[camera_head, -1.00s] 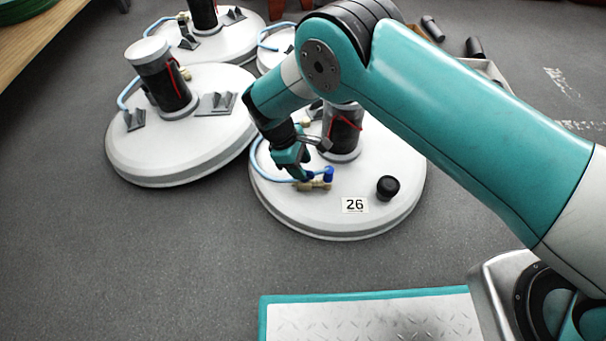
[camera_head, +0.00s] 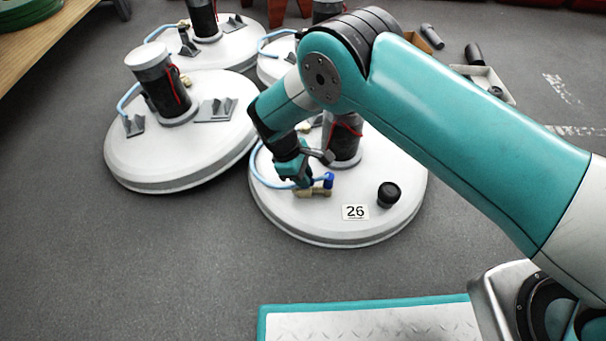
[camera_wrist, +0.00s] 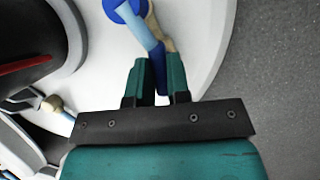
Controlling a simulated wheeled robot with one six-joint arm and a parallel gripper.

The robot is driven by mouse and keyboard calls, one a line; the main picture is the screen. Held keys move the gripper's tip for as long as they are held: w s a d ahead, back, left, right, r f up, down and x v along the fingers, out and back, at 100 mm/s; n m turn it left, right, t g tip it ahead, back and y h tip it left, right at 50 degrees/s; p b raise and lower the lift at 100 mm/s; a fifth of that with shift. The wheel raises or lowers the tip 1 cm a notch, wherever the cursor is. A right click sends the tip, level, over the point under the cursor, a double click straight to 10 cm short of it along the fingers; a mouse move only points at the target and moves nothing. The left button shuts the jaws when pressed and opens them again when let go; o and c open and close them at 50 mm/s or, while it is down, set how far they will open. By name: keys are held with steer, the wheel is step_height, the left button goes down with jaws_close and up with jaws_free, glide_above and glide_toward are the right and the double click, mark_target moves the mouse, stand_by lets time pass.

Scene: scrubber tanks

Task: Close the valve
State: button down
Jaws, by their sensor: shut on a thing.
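The valve is a small brass fitting (camera_head: 314,191) on the white tank lid (camera_head: 290,220) labelled 26. My gripper (camera_head: 302,182) reaches down over the valve from the upper left. In the wrist view its two teal fingers (camera_wrist: 160,78) stand on either side of a dark blue valve handle (camera_wrist: 160,72) and are shut on it. The handle is mostly hidden by the gripper in the head view.
A dark cylinder (camera_head: 344,138) rises from the lid behind my gripper. A black knob (camera_head: 389,194) stands at the lid's right. Other white tank lids (camera_head: 130,165) lie to the left and behind.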

steer(key=m, duration=0.2)
steer(key=m+g+p, duration=0.1)
steer(key=m, duration=0.1)
steer(key=shift+w+r+g+y+p, duration=0.1)
steer(key=shift+g+y+p, duration=0.2)
steer(key=m+g+p, duration=0.1)
steer(key=m, duration=0.2)
steer(key=shift+d+y, duration=0.1)
steer(key=shift+y, duration=0.3)
steer(key=m+y, duration=0.1)
steer(key=m, duration=0.1)
steer(key=m+p, duration=0.1)
steer(key=m, duration=0.1)
steer(key=shift+m+g+y, duration=0.3)
steer(key=shift+m+y, duration=0.1)
steer(key=shift+m+y+p, duration=0.5)
steer(key=shift+m+p, duration=0.15)
steer(key=shift+m, duration=0.85)
steer(key=c, duration=1.1)
jaws_free()
steer(key=shift+w, duration=0.1)
